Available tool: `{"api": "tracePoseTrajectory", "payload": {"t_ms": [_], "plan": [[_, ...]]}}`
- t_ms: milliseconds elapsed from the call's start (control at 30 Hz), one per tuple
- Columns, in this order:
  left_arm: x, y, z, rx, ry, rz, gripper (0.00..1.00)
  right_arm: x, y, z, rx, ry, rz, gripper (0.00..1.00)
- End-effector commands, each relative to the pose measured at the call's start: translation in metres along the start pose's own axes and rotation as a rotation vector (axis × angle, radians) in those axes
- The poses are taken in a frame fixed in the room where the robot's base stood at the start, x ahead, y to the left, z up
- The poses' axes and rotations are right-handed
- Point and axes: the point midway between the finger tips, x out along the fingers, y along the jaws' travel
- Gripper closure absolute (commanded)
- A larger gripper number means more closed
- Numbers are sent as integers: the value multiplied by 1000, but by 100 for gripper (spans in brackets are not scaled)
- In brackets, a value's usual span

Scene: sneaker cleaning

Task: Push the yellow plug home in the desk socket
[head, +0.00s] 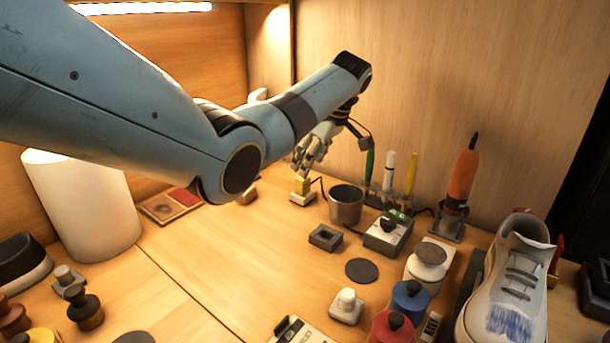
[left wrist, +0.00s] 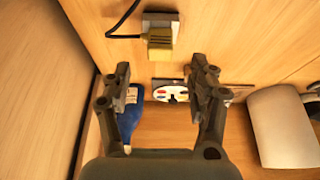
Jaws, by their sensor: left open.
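The yellow plug (head: 302,184) stands upright at the white desk socket (head: 302,198), near the back of the desk. In the left wrist view the plug (left wrist: 160,40) overlaps the pale socket (left wrist: 162,20), with a dark cable at its left. I cannot tell whether a gap remains between plug and socket. My left gripper (head: 309,160) hangs just above the plug in the head view. In the left wrist view the gripper (left wrist: 160,74) has its two fingers wide apart with nothing between them; the plug lies beyond the fingertips. My right gripper is not in view.
A metal cup (head: 346,204) stands right of the socket. A rack with a green pen (head: 370,163) and other tools is behind it. A white roll (head: 82,205) stands left. A blue bottle (left wrist: 130,116) shows near the left finger. Clear desk lies in front of the socket.

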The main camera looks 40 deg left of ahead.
Motion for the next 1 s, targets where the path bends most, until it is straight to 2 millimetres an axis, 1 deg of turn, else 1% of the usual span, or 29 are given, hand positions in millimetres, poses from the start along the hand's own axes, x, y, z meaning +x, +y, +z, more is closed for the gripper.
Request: {"api": "tracePoseTrajectory", "payload": {"t_ms": [33, 100, 200, 300, 433, 933, 1000], "plan": [[-12, 1, 0, 0, 0, 3, 40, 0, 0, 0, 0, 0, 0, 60], [-25, 1, 0, -1, 0, 3, 40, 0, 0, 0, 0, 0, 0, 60], [-40, 1, 1, 0, -1, 1, 40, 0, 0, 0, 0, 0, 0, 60], [-50, 1, 0, 0, 0, 1, 40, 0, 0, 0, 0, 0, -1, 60], [-54, 0, 0, 0, 0, -1, 40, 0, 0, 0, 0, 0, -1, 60], [-53, 0, 0, 0, 0, -1, 40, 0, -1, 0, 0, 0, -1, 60], [-56, 0, -1, 0, 0, 0, 40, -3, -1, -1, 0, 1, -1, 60]]}}
